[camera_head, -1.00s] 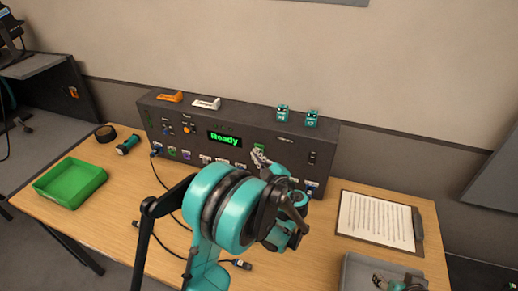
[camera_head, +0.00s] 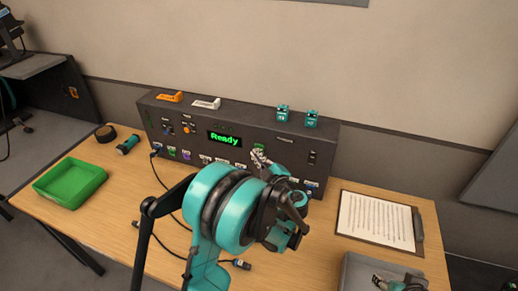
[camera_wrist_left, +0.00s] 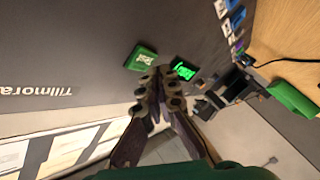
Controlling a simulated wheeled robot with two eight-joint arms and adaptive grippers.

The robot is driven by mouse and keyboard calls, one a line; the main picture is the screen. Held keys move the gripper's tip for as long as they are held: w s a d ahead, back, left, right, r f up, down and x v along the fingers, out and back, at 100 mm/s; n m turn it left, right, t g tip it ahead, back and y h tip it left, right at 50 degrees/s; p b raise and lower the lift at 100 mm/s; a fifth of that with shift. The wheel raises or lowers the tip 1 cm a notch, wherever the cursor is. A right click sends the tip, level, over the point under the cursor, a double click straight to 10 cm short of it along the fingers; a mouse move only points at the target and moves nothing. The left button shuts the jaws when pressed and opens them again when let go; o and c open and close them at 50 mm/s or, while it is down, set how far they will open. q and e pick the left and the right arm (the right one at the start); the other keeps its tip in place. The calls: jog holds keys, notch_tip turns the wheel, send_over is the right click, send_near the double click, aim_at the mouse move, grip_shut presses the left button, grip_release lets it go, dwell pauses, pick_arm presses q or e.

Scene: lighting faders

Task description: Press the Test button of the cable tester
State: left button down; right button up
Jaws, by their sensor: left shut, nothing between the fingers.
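The cable tester (camera_head: 300,146) is a long dark box at the back of the table. Its green display (camera_head: 224,139) reads "Ready" and also shows in the left wrist view (camera_wrist_left: 184,70). A green button (camera_head: 259,147) sits right of the display; it shows in the left wrist view (camera_wrist_left: 143,56), its label too small to read surely. My left gripper (camera_head: 257,156) is shut and empty, its tips just below the button. In the left wrist view the tips (camera_wrist_left: 158,80) are close to the button; contact cannot be told. A teal and dark part (camera_head: 398,284), probably my right gripper, is cut off at the lower edge.
A green tray (camera_head: 48,200) stands at the table's left. A clipboard (camera_head: 376,226) lies at the right, with a grey bin (camera_head: 356,262) in front of it. Cables (camera_head: 236,264) lie in front of the tester. Orange, white and teal items stand on the tester's top.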

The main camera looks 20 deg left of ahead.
pick_arm(q)
jog(key=shift+w, duration=0.15)
jog(key=shift+w, duration=0.3)
jog(key=shift+w, duration=0.3)
dwell(0.6)
dwell(0.3)
jog(key=shift+s+b, duration=0.35)
jog(key=shift+s, duration=0.4)
jog(key=s, duration=0.5)
jog(key=shift+d+b, duration=0.15)
jog(key=shift+b, duration=0.2)
dwell(0.4)
